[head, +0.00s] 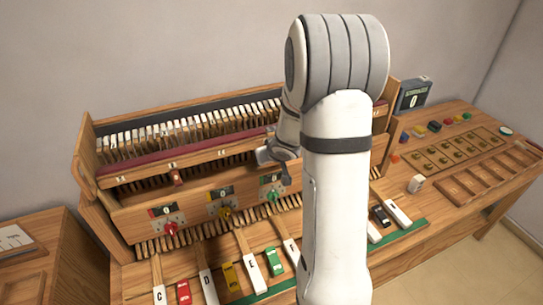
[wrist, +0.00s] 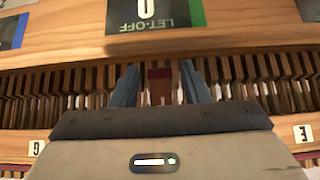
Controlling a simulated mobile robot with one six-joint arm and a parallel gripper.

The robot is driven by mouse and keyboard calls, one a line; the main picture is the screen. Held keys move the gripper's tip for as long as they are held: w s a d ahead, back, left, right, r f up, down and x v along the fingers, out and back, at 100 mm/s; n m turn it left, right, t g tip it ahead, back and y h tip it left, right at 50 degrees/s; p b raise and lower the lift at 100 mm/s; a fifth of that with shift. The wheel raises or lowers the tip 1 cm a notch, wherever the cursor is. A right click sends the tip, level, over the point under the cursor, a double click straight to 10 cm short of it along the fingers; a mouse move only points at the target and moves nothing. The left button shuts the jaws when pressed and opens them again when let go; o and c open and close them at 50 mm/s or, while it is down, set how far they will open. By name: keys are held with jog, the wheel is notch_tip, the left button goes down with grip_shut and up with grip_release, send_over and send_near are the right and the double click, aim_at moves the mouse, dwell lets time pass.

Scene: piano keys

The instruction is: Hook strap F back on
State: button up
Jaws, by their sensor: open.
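My gripper (wrist: 160,72) is open, with one blue-grey finger on each side of a small dark-red piece (wrist: 160,74), which has a paler brown part below it. The piece may be strap F, but no letter on it can be read. Whether the fingers touch it I cannot tell. In the wrist view it lies between the rail labels G (wrist: 36,148) and E (wrist: 303,133). In the head view my gripper (head: 275,166) is at the piano action's front, and my arm hides the part to its right.
Dial panels (head: 220,203) line the front board, above lettered keys (head: 160,295). An upside-down LET-OFF panel (wrist: 155,12) is close to my gripper. Small parts and trays (head: 490,185) lie on the right table.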

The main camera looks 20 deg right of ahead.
jog(key=v, duration=0.7)
dwell(0.6)
jog(key=s+r+m+h+b, duration=0.2)
jog(key=s+r+h+b, duration=0.25)
jog(key=s, duration=0.35)
jog(key=s+a+f+n+g+y+b, duration=0.2)
jog(key=s+a+f+g+y+b, duration=0.1)
jog(key=s+a, duration=0.9)
jog(key=s+g+y+b, duration=0.1)
jog(key=s, duration=0.3)
jog(key=shift+g, duration=0.3)
